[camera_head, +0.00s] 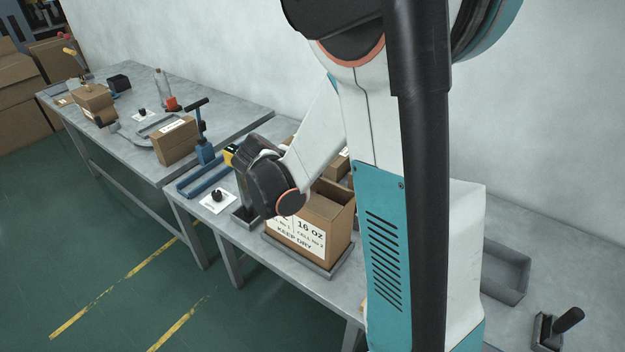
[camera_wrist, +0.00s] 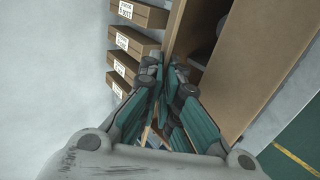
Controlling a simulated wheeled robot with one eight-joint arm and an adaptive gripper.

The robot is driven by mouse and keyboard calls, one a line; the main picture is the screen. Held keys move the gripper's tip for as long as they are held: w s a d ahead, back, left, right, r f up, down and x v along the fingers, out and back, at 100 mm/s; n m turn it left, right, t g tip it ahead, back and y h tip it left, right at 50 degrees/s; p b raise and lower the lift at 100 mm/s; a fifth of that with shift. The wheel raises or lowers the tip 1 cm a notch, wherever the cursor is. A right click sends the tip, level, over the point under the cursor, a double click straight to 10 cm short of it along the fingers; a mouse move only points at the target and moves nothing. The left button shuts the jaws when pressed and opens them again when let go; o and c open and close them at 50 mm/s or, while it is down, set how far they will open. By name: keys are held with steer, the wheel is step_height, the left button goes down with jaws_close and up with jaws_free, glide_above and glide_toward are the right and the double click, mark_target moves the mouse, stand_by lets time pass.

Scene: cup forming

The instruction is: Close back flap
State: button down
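The cardboard box (camera_head: 322,237) stands upright on the near table with its top open. Its front label reads 16 OZ and KEEP DRY. In the wrist view, the box (camera_wrist: 268,70) fills the upper right, and its dark inside shows. A brown cardboard edge (camera_wrist: 181,28) runs down to my fingertips; I cannot tell if it is the back flap or the wall. My gripper (camera_wrist: 168,72) has its teal fingers close together, beside or touching that edge, with nothing clearly between them. In the head view my wrist and arm hide the fingers and part of the box top.
The box sits in a grey tray (camera_head: 312,267). Several small labelled cartons (camera_wrist: 128,42) stand in a row beside it in the wrist view. A blue hand tool (camera_head: 204,150) and a closed carton (camera_head: 176,146) stand to the left. An empty grey bin (camera_head: 508,275) lies right.

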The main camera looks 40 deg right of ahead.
steer(key=shift+s+a+f+t+h+b, duration=0.1)
steer(key=shift+a+f+t+h+b, duration=0.15)
steer(key=shift+h+b, duration=0.45)
steer(key=shift+a+f+t+h+b, duration=0.1)
steer(key=shift+f+h+b, duration=0.25)
steer(key=shift+b, duration=0.6)
steer(key=c, duration=1.8)
jaws_free()
steer(key=shift+c, duration=0.2)
steer(key=shift+r, duration=0.2)
